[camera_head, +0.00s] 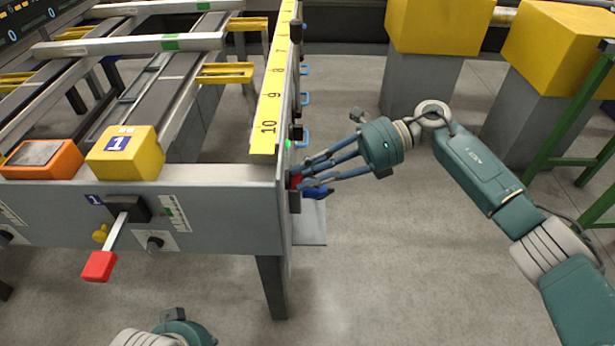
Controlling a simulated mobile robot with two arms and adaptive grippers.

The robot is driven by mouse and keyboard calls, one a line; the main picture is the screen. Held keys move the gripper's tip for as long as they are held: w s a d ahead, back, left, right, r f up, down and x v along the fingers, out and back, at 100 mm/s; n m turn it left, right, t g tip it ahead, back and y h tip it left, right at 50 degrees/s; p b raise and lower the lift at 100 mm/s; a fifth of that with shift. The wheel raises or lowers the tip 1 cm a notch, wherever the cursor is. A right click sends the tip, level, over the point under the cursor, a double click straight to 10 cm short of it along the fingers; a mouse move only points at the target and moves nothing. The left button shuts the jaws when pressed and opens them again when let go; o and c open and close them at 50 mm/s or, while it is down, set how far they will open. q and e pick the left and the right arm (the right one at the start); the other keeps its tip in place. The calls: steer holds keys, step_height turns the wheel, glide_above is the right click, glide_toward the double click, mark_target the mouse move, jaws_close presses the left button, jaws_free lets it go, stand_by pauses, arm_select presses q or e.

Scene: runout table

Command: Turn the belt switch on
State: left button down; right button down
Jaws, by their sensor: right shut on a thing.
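My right gripper (306,181) reaches in from the right to the right side face of the runout table (240,220). Its fingers are closed on a small red part (295,181) on that face, mostly hidden by the fingers. I cannot tell for sure whether this part is the belt switch or which way it is set. A green light (288,144) shows just above the fingers. A dark blue piece (318,192) shows below the fingertips. My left gripper (186,330) shows only its teal body at the bottom edge; its fingers are out of view.
A yellow block marked 1 (126,153) and an orange block (42,158) sit on top. A yellow ruler (270,100) runs along the right edge. Yellow boxes on grey pedestals (420,85) stand behind.

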steer(key=shift+w+m, duration=0.1)
steer(key=shift+m, duration=0.3)
steer(key=c, duration=1.6)
jaws_free()
steer(key=shift+o, duration=0.2)
steer(key=shift+d+g, duration=0.1)
steer(key=shift+g, duration=0.2)
steer(key=v, duration=1.1)
steer(key=shift+d, duration=0.4)
steer(key=shift+w+r, duration=0.1)
